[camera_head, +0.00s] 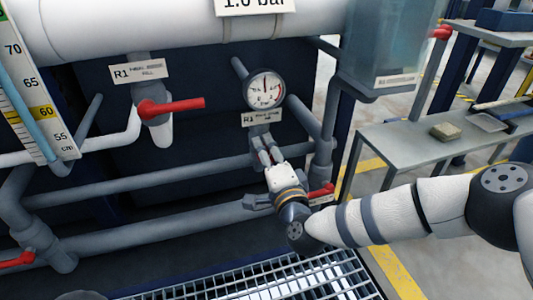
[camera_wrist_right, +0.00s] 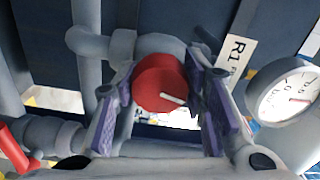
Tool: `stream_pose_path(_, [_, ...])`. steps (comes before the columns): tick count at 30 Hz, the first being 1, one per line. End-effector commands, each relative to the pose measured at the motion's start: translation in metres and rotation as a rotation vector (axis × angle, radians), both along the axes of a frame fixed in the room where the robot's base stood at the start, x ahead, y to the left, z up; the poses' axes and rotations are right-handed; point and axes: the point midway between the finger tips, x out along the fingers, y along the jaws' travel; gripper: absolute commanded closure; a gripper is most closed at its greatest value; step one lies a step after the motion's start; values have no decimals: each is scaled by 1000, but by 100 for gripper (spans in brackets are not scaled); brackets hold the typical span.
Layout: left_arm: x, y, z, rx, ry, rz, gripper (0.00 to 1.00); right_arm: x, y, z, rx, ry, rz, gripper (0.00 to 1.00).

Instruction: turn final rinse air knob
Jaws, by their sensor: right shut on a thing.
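The round red knob (camera_wrist_right: 158,82) with a white pointer line shows in the right wrist view, on grey pipework. My right gripper (camera_wrist_right: 165,98) has its purple-padded fingers on both sides of the knob and is shut on it. The pointer line points right and slightly down in the wrist view. My left gripper is not in view.
The round gauge (camera_head: 264,89) is just above the right gripper. A red lever (camera_head: 171,107) sits left, under the R1 label (camera_head: 140,73). Another red lever (camera_head: 322,191) is close to my right wrist. A metal grating (camera_head: 260,285) lies below. A grey bench (camera_head: 420,135) stands right.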

Motion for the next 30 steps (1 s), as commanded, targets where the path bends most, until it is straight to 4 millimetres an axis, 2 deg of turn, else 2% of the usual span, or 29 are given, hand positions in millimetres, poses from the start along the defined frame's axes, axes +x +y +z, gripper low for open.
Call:
stream_pose_path(6, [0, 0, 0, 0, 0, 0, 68, -2, 2, -3, -2, 7, 8, 89])
stream_pose_path(7, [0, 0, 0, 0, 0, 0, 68, -2, 2, -3, -2, 7, 8, 59])
stream_pose_path(9, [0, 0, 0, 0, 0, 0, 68, -2, 2, -3, -3, 6, 7, 43])
stream_pose_path(10, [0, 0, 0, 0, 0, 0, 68, -2, 2, -3, -3, 6, 7, 40])
stream_pose_path(20, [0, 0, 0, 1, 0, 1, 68, -4, 0, -1, -3, 3, 3, 40])
stream_pose_path(23, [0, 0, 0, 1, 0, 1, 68, -20, -5, -1, -2, 4, 5, 40])
stream_pose_path(30, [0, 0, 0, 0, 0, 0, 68, -82, -25, -2, -1, 6, 5, 40])
